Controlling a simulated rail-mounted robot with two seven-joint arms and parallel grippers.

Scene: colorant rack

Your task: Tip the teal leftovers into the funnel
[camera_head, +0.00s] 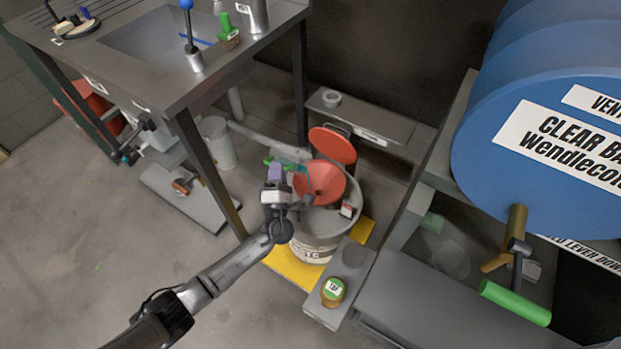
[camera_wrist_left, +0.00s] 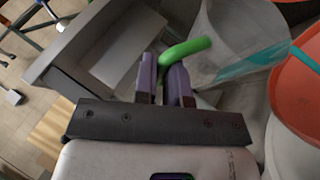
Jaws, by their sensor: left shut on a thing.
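My left gripper (camera_head: 276,178) is shut on the green handle (camera_wrist_left: 187,47) of a clear jug (camera_wrist_left: 238,35). The purple fingers clasp the handle in the left wrist view. The jug (camera_head: 292,153) is held at the left edge of the red-orange funnel (camera_head: 326,180) and appears tilted toward it. Teal (camera_wrist_left: 245,66) shows as a slanting band through the jug and reaches over the funnel rim (camera_wrist_left: 298,85). I cannot tell whether any is flowing. The funnel sits on a pale waste drum (camera_head: 312,248), with its round red lid raised behind it. My right gripper is not in view.
A sink bench (camera_head: 215,80) with its leg stands left of the drum. A small shelf (camera_head: 372,122) is behind. A step with a green-capped jar (camera_head: 333,290) is in front. A big blue drum (camera_head: 550,140) is at right. Open floor lies at left.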

